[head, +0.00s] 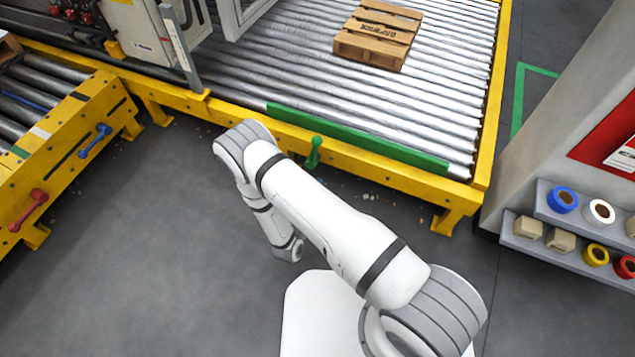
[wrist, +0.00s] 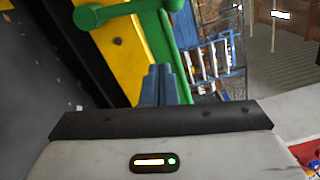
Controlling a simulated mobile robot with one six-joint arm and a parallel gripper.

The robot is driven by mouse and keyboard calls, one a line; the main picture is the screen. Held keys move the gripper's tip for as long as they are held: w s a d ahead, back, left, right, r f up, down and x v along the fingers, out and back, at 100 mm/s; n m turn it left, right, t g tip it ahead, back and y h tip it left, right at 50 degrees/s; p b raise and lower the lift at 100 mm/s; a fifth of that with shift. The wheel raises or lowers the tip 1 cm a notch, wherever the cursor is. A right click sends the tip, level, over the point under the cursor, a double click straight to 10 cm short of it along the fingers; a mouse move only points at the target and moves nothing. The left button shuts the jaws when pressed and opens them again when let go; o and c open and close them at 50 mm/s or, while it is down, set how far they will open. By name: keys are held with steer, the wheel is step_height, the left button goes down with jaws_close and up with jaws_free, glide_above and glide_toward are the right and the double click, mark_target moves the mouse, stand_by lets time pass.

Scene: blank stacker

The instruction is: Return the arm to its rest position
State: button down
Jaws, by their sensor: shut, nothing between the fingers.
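My white arm (head: 335,225) reaches up from my base, bends at the elbow in front of the yellow roller conveyor frame, and drops down toward the floor. My gripper (wrist: 164,82) shows in the wrist view as two blue-grey fingers close together, shut with nothing between them. In the head view I cannot make out its fingers. A green lever (wrist: 130,12) lies just beyond the fingertips in the wrist view, in front of a yellow beam (wrist: 122,48); I cannot tell how far apart they are. The head view shows a green lever (head: 314,152) on the conveyor's front rail.
A wooden pallet (head: 378,35) sits on the large roller conveyor (head: 440,80). A smaller yellow conveyor (head: 60,150) with blue (head: 95,140) and red (head: 28,210) levers stands left. Shelves with tape rolls (head: 562,199) stand right. The grey floor (head: 150,270) at left is clear.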

steer(key=shift+w+r, duration=0.1)
stand_by(0.3)
steer(key=s+d+r+m+g+h+p, duration=0.1)
steer(key=d+r+m+g+h+p, duration=0.25)
steer(key=d+r+m+g, duration=0.65)
steer(key=d+r+m+h+p, duration=0.2)
steer(key=r+m+p, duration=0.35)
steer(key=r, duration=0.95)
steer(key=s+d+r+m+g+h+p, duration=0.1)
steer(key=d+r+m+g+h+p, duration=0.25)
steer(key=d+r+m+g, duration=0.65)
steer(key=s+a+r+m+t+y+p, duration=0.1)
steer(key=s+r+m+y+p, duration=0.4)
steer(key=r, duration=0.6)
steer(key=s+a+r+m+t+y+p, duration=0.1)
steer(key=s+r+m+t+y+p, duration=0.1)
steer(key=s+r+m+y+p, duration=0.3)
steer(key=s+a+r+m+t+y+p, duration=0.2)
steer(key=s+r+m+y+p, duration=0.3)
steer(key=r+m, duration=0.6)
steer(key=shift+s+r+m+p, duration=0.35)
steer(key=shift+r+p, duration=0.4)
steer(key=shift+r, duration=3.3)
steer(key=shift+a, duration=0.1)
